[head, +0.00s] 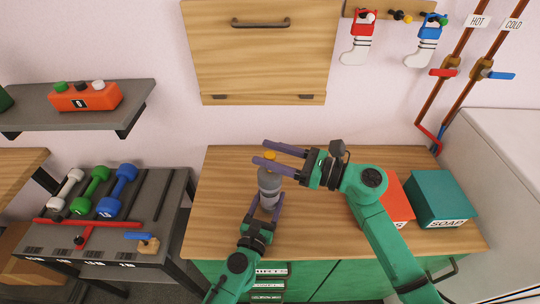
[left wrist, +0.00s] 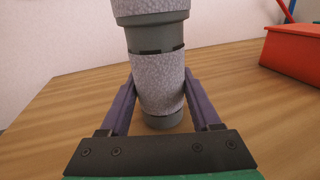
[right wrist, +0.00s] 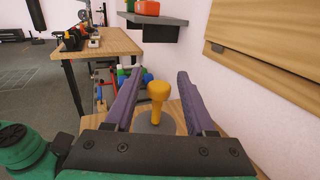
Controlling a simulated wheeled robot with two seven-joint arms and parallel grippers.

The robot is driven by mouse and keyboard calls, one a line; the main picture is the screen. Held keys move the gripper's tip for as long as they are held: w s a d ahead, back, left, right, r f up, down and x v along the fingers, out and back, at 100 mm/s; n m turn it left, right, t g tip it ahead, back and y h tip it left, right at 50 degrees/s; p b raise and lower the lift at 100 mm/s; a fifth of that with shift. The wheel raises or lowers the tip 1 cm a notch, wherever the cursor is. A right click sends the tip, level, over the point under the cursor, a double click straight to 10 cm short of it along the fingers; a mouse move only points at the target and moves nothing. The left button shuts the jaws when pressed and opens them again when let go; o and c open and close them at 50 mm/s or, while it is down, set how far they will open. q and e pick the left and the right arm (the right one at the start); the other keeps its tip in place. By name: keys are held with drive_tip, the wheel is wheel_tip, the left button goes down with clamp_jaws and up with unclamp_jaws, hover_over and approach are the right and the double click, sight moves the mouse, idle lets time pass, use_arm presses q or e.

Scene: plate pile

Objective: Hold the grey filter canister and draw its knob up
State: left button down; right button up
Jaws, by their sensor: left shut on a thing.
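The grey filter canister (head: 268,188) stands upright on the wooden counter, near its left side. My left gripper (head: 267,210) is shut on the canister's lower body, one finger on each side, as the left wrist view (left wrist: 160,85) also shows. The yellow knob (head: 270,156) is on top of the canister. My right gripper (head: 271,153) is open at the height of the knob. In the right wrist view the knob (right wrist: 157,95) stands between the spread fingers (right wrist: 155,82), with a gap on each side.
A red box (head: 394,200) and a teal soap box (head: 440,198) stand on the counter's right, beyond my right arm. The wooden counter (head: 225,172) is clear around the canister. A rack with dumbbells (head: 90,190) stands at the left. A wooden panel (head: 262,50) is on the wall above.

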drive_tip(key=shift+f, duration=0.1)
drive_tip(key=v, duration=1.2)
use_arm(q)
unclamp_jaws()
